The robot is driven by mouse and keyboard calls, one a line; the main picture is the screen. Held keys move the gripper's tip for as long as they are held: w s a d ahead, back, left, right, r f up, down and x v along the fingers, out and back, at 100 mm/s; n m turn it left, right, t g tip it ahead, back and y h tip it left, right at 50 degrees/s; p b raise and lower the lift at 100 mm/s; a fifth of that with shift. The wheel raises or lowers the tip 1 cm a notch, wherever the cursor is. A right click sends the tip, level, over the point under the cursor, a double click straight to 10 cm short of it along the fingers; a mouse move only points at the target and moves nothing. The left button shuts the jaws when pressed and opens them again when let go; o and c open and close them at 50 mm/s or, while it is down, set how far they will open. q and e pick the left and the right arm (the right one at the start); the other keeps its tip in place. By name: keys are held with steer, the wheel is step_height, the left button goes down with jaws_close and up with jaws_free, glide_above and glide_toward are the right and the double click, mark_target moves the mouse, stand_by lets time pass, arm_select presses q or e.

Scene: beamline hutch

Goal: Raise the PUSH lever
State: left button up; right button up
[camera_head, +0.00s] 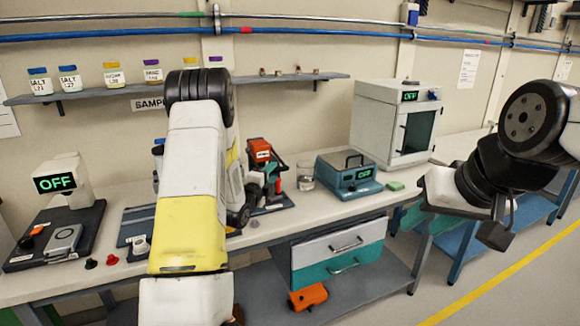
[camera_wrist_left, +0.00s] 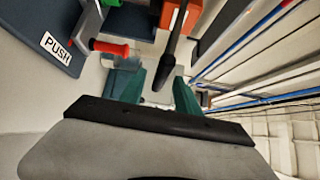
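The PUSH label (camera_wrist_left: 56,48) is on a dark blue-grey base plate in the left wrist view. A lever with a red grip (camera_wrist_left: 112,47) lies beside it, its arm toward the label. My left gripper (camera_wrist_left: 160,92) has its two teal fingers apart, with the red grip outside them to the left and no contact visible. A dark rod shows beyond the gap. In the head view my left gripper is mostly hidden by my arm, near the orange-red device (camera_head: 262,152). My right gripper (camera_head: 496,234) is at the right, away from the bench; its fingers are unclear.
A glass beaker (camera_head: 305,176) and a blue-grey instrument (camera_head: 348,174) stand right of the device. A white oven-like cabinet (camera_head: 395,122) is behind them. A scale reading OFF (camera_head: 58,184) is at the left. Jars line the wall shelf (camera_head: 180,90).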

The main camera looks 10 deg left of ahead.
arm_select(q)
steer(key=w, duration=0.3)
steer(key=w+d, duration=0.1)
steer(key=w, duration=0.1)
steer(key=shift+w+d, duration=0.1)
steer(key=shift+w, duration=0.3)
jaws_close()
steer(key=shift+s+f, duration=0.1)
steer(key=shift+f, duration=0.05)
stand_by(0.9)
